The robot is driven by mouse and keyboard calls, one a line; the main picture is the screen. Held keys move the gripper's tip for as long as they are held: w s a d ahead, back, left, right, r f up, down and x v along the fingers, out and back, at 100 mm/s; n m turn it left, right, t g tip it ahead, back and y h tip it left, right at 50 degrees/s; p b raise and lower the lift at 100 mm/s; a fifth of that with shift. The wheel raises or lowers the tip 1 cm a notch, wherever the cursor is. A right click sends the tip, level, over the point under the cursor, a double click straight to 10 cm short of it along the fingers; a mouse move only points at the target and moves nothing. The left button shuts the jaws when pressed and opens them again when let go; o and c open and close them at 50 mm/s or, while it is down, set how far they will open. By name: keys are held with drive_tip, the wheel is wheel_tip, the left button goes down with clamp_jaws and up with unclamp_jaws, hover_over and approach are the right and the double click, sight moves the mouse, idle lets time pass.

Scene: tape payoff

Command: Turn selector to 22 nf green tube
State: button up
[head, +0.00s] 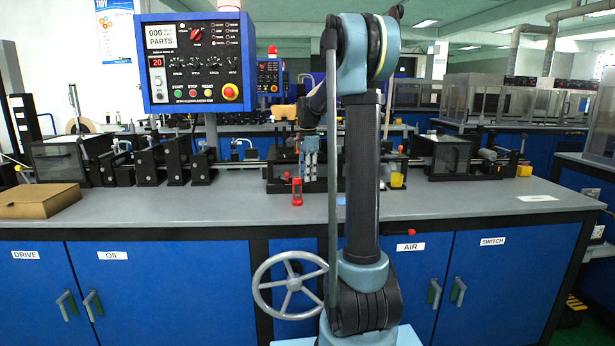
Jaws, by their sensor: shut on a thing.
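A blue control panel (196,68) hangs at the upper left. A red selector knob (196,35) is on its upper part, with a column of small labels and lamps (217,34) beside it. The labels are too small to read, so I cannot tell the knob's setting. My gripper (309,150) is small, partly hidden by my own arm, over the middle of the bench and right of and below the panel, apart from the knob. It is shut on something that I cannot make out. No green tube can be told apart.
A grey workbench (190,207) with blue cabinets runs across the view. A cardboard box (40,200) lies at its left. A red hand-held device (297,191) stands near the gripper. A grey handwheel (290,286) sticks out in front. Black machine units (148,163) line the bench.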

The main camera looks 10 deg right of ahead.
drive_tip(key=n, duration=0.6)
drive_tip(key=shift+w, duration=0.15)
drive_tip(key=n, duration=0.6)
drive_tip(key=shift+n, duration=0.3)
drive_tip(key=n, duration=0.5)
drive_tip(key=shift+n, duration=2.4)
drive_tip(key=o, duration=0.8)
wheel_tip(320, 180, up, 12)
drive_tip(key=shift+f, duration=0.1)
